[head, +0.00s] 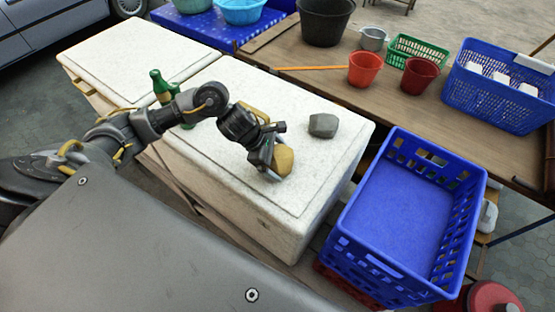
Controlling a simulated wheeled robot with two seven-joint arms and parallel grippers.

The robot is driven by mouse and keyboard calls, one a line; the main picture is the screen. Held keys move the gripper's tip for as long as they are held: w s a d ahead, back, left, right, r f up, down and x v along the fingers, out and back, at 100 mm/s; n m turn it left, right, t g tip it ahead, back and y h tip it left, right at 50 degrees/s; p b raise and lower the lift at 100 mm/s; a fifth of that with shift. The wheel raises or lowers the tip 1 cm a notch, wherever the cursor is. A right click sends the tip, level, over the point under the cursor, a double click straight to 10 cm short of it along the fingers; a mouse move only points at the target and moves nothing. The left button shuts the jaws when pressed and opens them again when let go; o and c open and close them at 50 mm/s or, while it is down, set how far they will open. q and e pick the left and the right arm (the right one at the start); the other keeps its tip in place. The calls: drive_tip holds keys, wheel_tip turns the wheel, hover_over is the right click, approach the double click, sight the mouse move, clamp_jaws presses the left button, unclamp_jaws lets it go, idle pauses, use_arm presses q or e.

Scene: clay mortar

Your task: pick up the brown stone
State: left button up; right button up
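The brown stone (284,161), a rounded yellowish-tan lump, is on or just above the right-hand white speckled box lid (330,158), near its front edge. My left gripper (268,164) reaches in from the left and is right at the stone, its fingers along the stone's left side and partly covering it. I cannot tell whether the fingers are closed on it or whether the stone touches the lid. A grey stone (323,125) lies on the same lid, farther right and apart from the gripper. My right gripper is not in view.
An empty-looking blue crate (398,215) stands right of the white box. Green bottles (160,83) are close to my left forearm. Behind are a table with a red cup (364,69), a dark red cup (419,76), a green basket (418,50) and a blue basket (497,93).

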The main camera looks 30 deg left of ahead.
use_arm(q)
drive_tip(key=c, duration=1.2)
drive_tip(key=shift+w+r, duration=0.1)
drive_tip(key=shift+w, duration=0.05)
drive_tip(key=shift+r+b, duration=0.7)
drive_tip(key=shift+r, duration=0.05)
drive_tip(key=w+a+r+b, duration=0.3)
drive_tip(key=a+r, duration=0.2)
drive_tip(key=a, duration=0.1)
drive_tip(key=w+a+r+b, duration=0.2)
drive_tip(key=a+r+b, duration=0.2)
drive_tip(key=a+r, duration=0.2)
drive_tip(key=shift+w+a+r, duration=0.2)
drive_tip(key=shift+w+a, duration=0.1)
drive_tip(key=shift+w, duration=0.1)
